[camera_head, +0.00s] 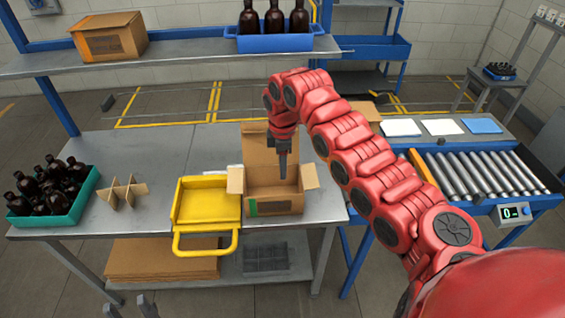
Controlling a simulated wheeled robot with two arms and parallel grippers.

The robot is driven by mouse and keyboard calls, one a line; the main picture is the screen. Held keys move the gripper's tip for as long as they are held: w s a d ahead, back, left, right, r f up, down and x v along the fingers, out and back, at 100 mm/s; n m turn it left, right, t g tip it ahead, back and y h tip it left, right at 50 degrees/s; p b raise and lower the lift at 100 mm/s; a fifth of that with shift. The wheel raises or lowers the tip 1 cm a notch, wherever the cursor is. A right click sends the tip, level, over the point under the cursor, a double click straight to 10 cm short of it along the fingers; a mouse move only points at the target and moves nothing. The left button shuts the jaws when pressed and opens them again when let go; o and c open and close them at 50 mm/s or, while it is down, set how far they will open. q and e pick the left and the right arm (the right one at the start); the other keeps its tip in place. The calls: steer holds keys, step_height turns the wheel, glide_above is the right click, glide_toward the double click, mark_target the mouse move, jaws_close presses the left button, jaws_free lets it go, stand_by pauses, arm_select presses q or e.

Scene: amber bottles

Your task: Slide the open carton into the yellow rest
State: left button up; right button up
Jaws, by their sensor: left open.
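The open brown carton (275,207) stands on the grey table with its flaps up and spread. The yellow rest (208,204) lies directly left of it, a shallow tray with a handle loop over the table's front edge. The carton is beside the rest, not in it. My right gripper (283,170) points down into the carton's opening; its fingers line up in this view, so I cannot tell their gap or whether they touch a wall. My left gripper (130,304) shows only its fingertips at the bottom edge, apart and empty, in front of the table.
A green crate (81,206) of amber bottles and a cardboard divider (122,192) stand left of the rest. A shelf (190,57) above holds a closed carton (110,40) and a blue bin (274,43) of bottles. A roller conveyor (470,177) is at the right.

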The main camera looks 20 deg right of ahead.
steer(key=p, duration=0.3)
glide_above(282, 196)
step_height(282, 196, down, 5)
step_height(282, 196, down, 11)
steer(key=shift+r+p, duration=0.15)
steer(key=shift+p, duration=0.8)
steer(key=shift+w+d+f, duration=0.1)
steer(key=shift+d+f, duration=0.1)
steer(key=shift+f, duration=0.25)
jaws_close()
